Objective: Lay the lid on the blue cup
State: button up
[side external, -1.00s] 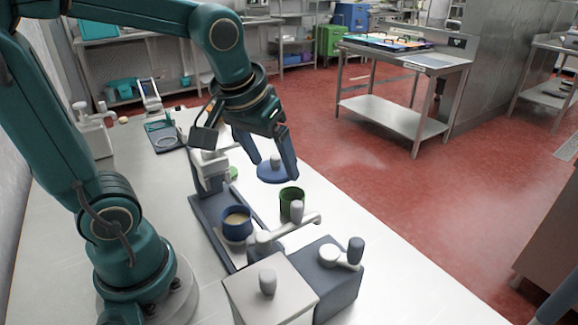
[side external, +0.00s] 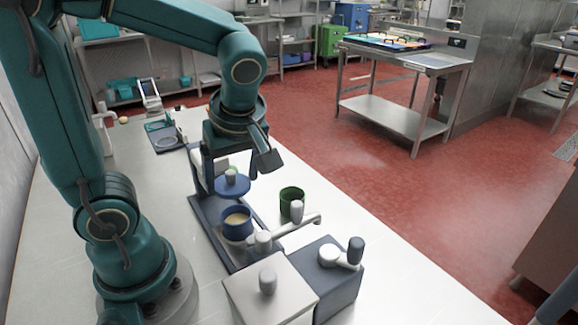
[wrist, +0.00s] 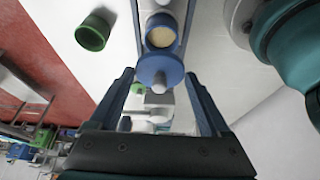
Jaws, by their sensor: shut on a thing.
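The blue lid (side external: 231,187) with a pale knob is held level in my gripper (side external: 232,172), and it also shows in the wrist view (wrist: 160,68). My gripper (wrist: 159,78) is shut on the lid, one finger on each side of it. The blue cup (side external: 236,228) stands upright on the dark base, with tan contents, and shows in the wrist view (wrist: 161,24) too. The lid is above and slightly behind the cup, apart from it, and the cup's mouth is still uncovered. The arm hides part of the fingers in the side view.
A green cup (side external: 291,203) stands right of the blue cup. A grey lever arm (side external: 290,228) and two boxes, white (side external: 268,295) and dark (side external: 335,285), stand in front. A pale post unit rises behind the lid. The right table strip is clear.

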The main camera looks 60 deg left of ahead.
jog(key=shift+f, duration=2.6)
jog(key=shift+f, duration=0.5)
jog(key=o, duration=1.1)
jog(key=shift+r, duration=3.5)
